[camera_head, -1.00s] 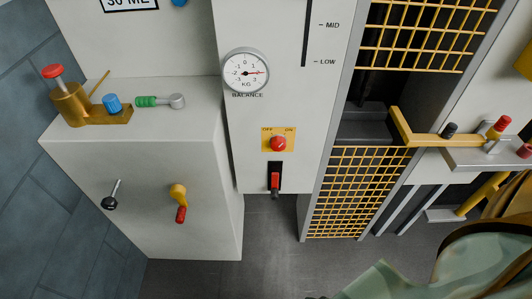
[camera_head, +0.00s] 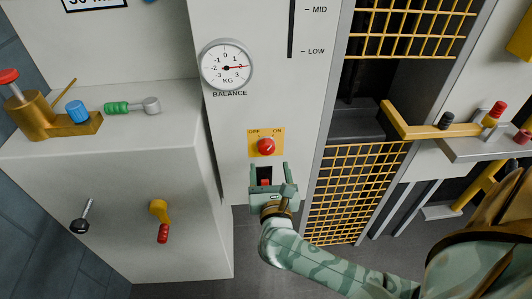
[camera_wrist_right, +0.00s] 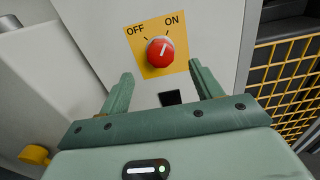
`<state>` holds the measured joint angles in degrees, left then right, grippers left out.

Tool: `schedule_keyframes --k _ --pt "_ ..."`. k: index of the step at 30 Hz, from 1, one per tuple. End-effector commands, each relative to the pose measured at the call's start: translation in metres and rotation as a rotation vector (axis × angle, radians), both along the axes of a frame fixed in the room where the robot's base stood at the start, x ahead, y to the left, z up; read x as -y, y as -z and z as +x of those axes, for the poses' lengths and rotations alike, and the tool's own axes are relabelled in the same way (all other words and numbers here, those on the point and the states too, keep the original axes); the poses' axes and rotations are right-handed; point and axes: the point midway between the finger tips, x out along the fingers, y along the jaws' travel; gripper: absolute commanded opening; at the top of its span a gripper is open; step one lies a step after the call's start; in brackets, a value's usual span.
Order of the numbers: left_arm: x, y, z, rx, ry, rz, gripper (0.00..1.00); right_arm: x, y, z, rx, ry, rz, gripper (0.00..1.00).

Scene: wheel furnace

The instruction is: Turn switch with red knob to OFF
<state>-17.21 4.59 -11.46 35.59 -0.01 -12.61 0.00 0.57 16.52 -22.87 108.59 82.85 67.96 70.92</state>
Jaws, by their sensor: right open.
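The switch with the red knob (camera_head: 266,147) sits on a yellow plate (camera_head: 253,134) marked OFF at left and ON at right, on the white panel. In the right wrist view the red knob (camera_wrist_right: 160,51) shows a pale pointer mark slanting up and right, toward ON. My right gripper (camera_head: 270,168) is just below the yellow plate, pointing up at it. Its fingers (camera_wrist_right: 160,78) are open, apart and empty, with the knob beyond and between them. It is not touching the knob as far as I can see. My left gripper is out of view.
A red-handled lever in a black slot (camera_head: 265,177) lies behind my right gripper, partly hidden. A balance dial (camera_head: 226,67) is above left. A white cabinet (camera_head: 110,190) stands at left. A yellow mesh door (camera_head: 360,195) and a yellow bar (camera_head: 430,131) are at right.

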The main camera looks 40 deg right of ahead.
Motion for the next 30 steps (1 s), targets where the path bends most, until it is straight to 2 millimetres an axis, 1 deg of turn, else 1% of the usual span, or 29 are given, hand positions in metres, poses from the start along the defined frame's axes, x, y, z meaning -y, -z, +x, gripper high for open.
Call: schedule_keyframes --k 1,3,6,9,15,22,23,24,27,30 --pt "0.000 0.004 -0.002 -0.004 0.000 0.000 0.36 0.007 0.003 0.012 0.000 0.001 -0.002 0.65" --pt "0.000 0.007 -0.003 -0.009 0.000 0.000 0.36 0.016 0.002 0.025 0.000 0.001 -0.004 0.65" --pt "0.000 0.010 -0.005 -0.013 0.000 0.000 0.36 0.025 0.002 0.041 -0.001 0.000 -0.003 0.65" --pt "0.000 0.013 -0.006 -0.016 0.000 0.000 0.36 0.033 0.002 0.053 -0.003 0.000 -0.004 0.65" --pt "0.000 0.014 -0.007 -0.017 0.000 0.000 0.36 0.039 0.001 0.063 -0.002 0.000 -0.003 0.65" --pt "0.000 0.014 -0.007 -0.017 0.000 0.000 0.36 0.039 0.000 0.063 -0.002 0.000 -0.003 0.65" --pt "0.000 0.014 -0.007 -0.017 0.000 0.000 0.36 0.039 0.000 0.063 -0.002 0.000 -0.003 0.56" --pt "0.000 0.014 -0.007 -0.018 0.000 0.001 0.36 0.039 0.000 0.063 -0.002 0.000 -0.003 0.45" --pt "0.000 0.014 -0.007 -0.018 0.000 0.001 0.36 0.039 0.000 0.063 -0.002 0.000 -0.003 0.21" --pt "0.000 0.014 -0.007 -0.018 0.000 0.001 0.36 0.039 0.001 0.063 -0.002 0.000 -0.003 0.21"
